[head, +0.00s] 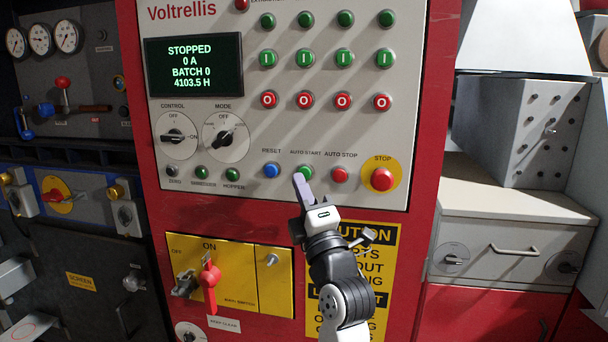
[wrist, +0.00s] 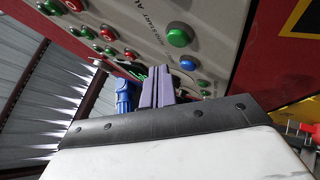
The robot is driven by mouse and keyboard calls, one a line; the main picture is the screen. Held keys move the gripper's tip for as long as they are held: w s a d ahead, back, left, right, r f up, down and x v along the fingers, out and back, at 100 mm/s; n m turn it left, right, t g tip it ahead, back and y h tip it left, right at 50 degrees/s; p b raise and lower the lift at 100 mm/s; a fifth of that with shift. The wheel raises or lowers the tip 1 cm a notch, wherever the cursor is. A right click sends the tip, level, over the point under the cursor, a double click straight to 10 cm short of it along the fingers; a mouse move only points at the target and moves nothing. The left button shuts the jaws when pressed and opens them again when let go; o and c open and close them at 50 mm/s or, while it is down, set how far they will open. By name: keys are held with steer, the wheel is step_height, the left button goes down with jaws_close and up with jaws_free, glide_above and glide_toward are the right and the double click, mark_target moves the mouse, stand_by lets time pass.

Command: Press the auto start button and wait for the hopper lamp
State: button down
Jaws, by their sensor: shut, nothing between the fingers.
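The green auto start button (head: 305,173) sits in the lower button row of the grey panel, between the blue reset button (head: 271,170) and the red auto stop button (head: 340,174). My gripper (head: 299,181) is shut and empty, its fingertips just in front of the button's lower left edge. I cannot tell whether they touch it. In the wrist view the purple-grey fingers (wrist: 157,88) are together, and the green button (wrist: 179,38) shows above and right of them. The hopper lamp (head: 231,174) is dark green and looks unlit. The display (head: 194,65) reads STOPPED, 0 A, BATCH 0.
A red stop button (head: 381,178) on a yellow disc is at the right of the row. Control and mode knobs (head: 226,137) are at the left. A yellow main switch plate (head: 240,297) with a red handle is below. Rows of green and red buttons are above.

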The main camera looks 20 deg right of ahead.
steer(key=shift+w+d+b, duration=0.3)
steer(key=shift+w+d, duration=0.2)
steer(key=shift+w, duration=0.3)
steer(key=shift+w+d+f+b, duration=0.1)
steer(key=shift+b, duration=0.2)
stand_by(1.3)
steer(key=shift+w+d+b, duration=0.15)
steer(key=shift+w+b, duration=0.1)
steer(key=shift+b, duration=0.15)
steer(key=shift+w+d+b, duration=0.25)
steer(key=shift+w+b, duration=0.1)
steer(key=shift+b, duration=0.05)
stand_by(0.7)
steer(key=shift+s+a+b, duration=0.35)
steer(key=shift+s+a, duration=0.1)
steer(key=shift+s, duration=0.25)
